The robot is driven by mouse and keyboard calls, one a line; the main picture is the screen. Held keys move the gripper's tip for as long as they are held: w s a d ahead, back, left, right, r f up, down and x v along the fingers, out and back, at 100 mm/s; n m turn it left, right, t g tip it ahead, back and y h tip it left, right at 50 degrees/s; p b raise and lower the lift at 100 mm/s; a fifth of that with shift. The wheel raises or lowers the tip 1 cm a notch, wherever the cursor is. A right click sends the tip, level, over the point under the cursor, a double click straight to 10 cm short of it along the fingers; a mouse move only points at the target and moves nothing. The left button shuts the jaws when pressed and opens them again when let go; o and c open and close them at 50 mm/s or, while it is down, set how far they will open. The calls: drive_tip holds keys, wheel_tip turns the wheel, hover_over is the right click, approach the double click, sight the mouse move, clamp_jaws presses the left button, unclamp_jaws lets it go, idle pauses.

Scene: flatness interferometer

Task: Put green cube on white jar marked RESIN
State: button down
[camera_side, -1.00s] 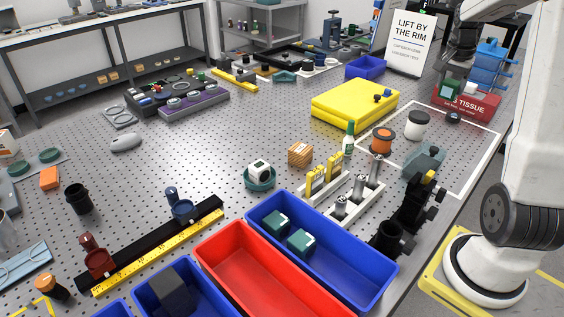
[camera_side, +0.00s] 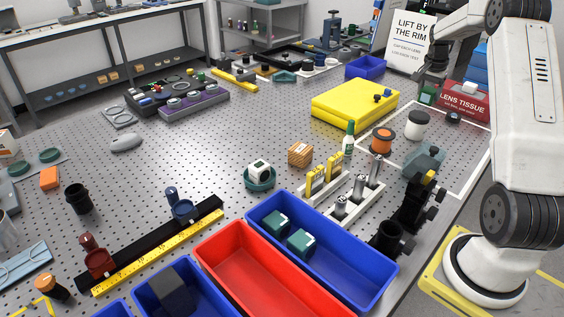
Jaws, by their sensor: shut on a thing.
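A green cube (camera_side: 428,95) is held in my gripper (camera_side: 428,86) in the side view, behind the white jar and left of the lens tissue box. My gripper is small and dark here, shut on the cube; its fingers are hard to make out. A white jar (camera_side: 417,127) with a dark lid stands upright inside the white outlined area. Its marking is too small to read. The cube appears up and behind the jar in the picture, apart from it.
An orange jar (camera_side: 382,142) stands left of the white jar. A small dark round part (camera_side: 453,117) lies to its right, before the red lens tissue box (camera_side: 464,99). A yellow case (camera_side: 355,101) lies to the left. The blue bin (camera_side: 370,290) holds dark green cubes.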

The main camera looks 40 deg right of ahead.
sight(420, 115)
drive_tip(key=shift+w+d+f, duration=0.45)
drive_tip(key=shift+d+f, duration=0.05)
drive_tip(key=shift+f, duration=0.25)
drive_tip(key=shift+w+d+f, duration=0.1)
drive_tip(key=shift+d+f, duration=0.05)
drive_tip(key=shift+f, duration=1.65)
drive_tip(key=shift+f, duration=0.15)
unclamp_jaws()
drive_tip(key=r, duration=0.4)
drive_tip(key=a+r, duration=0.1)
drive_tip(key=r, duration=0.7)
drive_tip(key=shift+a+r, duration=0.1)
drive_tip(key=shift+a, duration=0.25)
